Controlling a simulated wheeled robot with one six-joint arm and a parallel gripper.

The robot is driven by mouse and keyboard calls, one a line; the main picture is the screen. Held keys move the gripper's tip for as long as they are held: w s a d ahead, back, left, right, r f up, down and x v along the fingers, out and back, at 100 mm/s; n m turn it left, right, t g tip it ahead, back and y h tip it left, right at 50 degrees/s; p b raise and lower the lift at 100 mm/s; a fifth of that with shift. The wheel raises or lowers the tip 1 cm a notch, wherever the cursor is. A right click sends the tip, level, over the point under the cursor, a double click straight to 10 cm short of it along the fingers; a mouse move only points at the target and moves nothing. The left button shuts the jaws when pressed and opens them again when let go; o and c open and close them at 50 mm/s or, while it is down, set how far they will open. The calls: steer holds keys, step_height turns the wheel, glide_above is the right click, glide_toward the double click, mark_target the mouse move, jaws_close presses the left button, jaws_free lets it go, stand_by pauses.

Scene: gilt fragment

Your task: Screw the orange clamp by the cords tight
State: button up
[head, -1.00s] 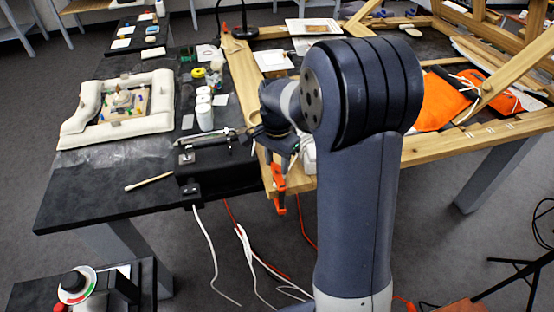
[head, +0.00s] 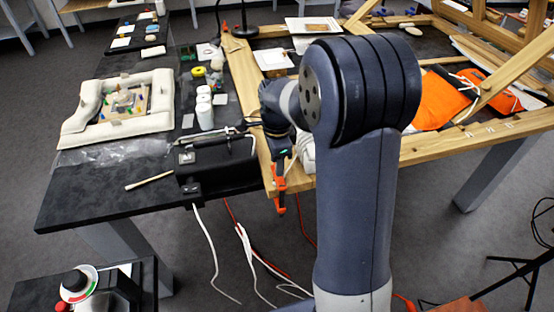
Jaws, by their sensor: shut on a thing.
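The orange clamp (head: 279,189) sits upright on the front wooden edge of the frame, with its lower end hanging below that edge. My gripper (head: 281,158), dark with a small green light, points down right above it and is shut on the clamp's upper part. The fingertips are small and partly merge with the clamp, so the exact grip is hard to see. White cords (head: 245,245) and red cords (head: 232,212) hang below the table edge, left of and below the clamp.
A black box (head: 215,165) with a metal handle stands just left of the clamp. White bottles (head: 205,115) stand behind it. A wooden stick (head: 148,181) lies at the table's front left. An orange cloth (head: 440,105) lies to the right, beyond my arm.

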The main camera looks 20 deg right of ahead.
stand_by(0.4)
steer(key=o, duration=1)
step_height(320, 180, up, 11)
steer(key=shift+f, duration=0.15)
step_height(320, 180, down, 11)
steer(key=shift+r, duration=0.1)
stand_by(0.5)
steer(key=shift+r, duration=0.1)
